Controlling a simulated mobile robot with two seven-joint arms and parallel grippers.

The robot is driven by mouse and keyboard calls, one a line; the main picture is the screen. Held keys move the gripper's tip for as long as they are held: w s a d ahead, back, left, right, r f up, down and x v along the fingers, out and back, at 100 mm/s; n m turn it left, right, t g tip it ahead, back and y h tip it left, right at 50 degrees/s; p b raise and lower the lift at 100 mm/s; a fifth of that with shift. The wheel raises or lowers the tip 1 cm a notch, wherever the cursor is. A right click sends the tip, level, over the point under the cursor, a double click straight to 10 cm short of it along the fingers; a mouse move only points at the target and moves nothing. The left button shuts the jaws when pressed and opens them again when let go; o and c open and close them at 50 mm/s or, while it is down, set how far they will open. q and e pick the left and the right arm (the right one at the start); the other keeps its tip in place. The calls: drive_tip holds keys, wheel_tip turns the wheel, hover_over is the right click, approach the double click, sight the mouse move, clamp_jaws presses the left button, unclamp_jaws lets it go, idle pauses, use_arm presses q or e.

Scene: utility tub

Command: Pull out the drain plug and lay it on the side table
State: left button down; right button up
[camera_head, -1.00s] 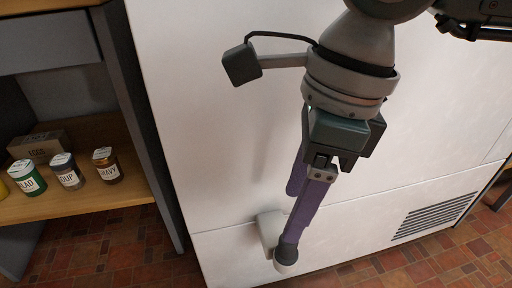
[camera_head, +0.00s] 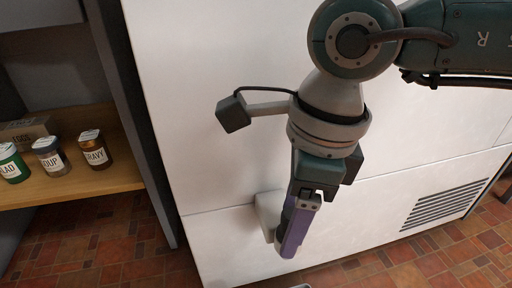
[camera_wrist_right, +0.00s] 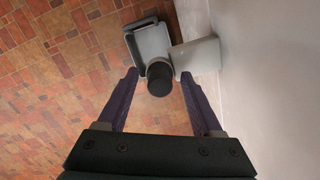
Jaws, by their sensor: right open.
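The drain plug (camera_wrist_right: 159,78) shows in the right wrist view as a dark round knob at the end of a short grey spout. The spout's pale block (camera_head: 267,212) stands out from the white front panel in the head view, where the plug itself is mostly hidden behind my fingers. My right gripper (camera_head: 291,240) points down in front of the panel. Its purple fingers are open, one on each side of the plug in the right wrist view, with visible gaps. I do not see my left gripper. I cannot make out a side table.
A grey tray (camera_wrist_right: 149,42) lies below the plug near the panel. A wooden shelf (camera_head: 90,184) at the left holds several jars and a box. A vent grille (camera_head: 445,204) is in the panel at right. The tiled floor (camera_head: 95,240) looks clear at left.

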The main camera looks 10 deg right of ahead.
sight(289, 213)
clamp_jaws()
idle(0.4)
drive_tip(key=shift+r, duration=0.15)
drive_tip(key=shift+r+p, duration=0.45)
drive_tip(key=shift+p, duration=0.05)
drive_tip(key=shift+r+p, duration=1.55)
drive_tip(key=shift+r, duration=0.35)
